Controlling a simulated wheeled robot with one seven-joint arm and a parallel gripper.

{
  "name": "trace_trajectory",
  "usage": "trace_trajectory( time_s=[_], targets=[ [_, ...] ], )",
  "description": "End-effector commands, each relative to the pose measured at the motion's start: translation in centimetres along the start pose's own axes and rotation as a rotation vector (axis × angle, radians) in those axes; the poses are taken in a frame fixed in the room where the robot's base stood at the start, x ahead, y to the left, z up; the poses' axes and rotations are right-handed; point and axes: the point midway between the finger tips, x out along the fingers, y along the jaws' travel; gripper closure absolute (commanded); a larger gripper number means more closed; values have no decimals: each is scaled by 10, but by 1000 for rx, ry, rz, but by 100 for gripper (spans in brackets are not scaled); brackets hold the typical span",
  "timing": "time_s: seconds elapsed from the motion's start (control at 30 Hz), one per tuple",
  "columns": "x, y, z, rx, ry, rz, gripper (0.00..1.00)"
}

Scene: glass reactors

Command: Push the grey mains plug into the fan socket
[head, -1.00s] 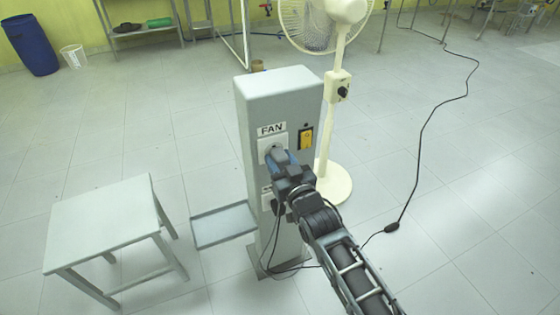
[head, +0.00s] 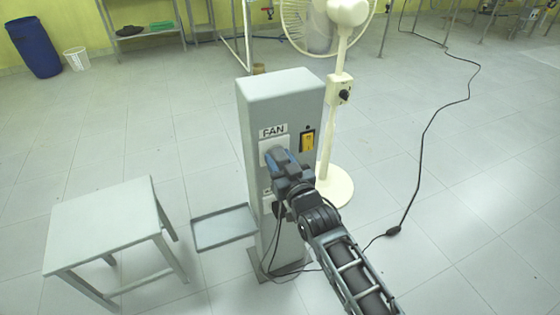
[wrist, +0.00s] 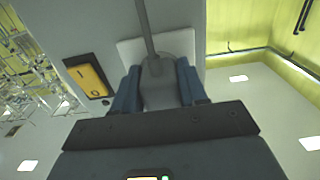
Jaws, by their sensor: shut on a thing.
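My gripper (head: 279,160) is shut on the grey mains plug (wrist: 160,85), with one blue finger on each side of it in the wrist view. The plug's grey cable runs up the wrist picture. The plug is in front of the white fan socket (wrist: 128,47), which also shows in the head view (head: 264,147) under the FAN label (head: 272,131) on the grey pillar (head: 277,88). The plug and fingers cover most of the socket face. I cannot tell whether the pins are inside the holes or how much gap is left.
A yellow switch (head: 308,141) is right of the socket. A lower socket (head: 267,205) is partly hidden by my arm. The cream fan (head: 340,90) stands behind the pillar. A grey stool (head: 105,220) and small tray (head: 223,227) are at left.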

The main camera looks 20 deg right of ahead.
Motion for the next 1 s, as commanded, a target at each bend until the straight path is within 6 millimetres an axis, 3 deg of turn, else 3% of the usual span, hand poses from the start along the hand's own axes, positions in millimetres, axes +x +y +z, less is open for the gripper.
trace_trajectory(
  time_s=[1.0],
  targets=[
    [8, 0, -1, 0, 0, 0, 100]
  ],
)
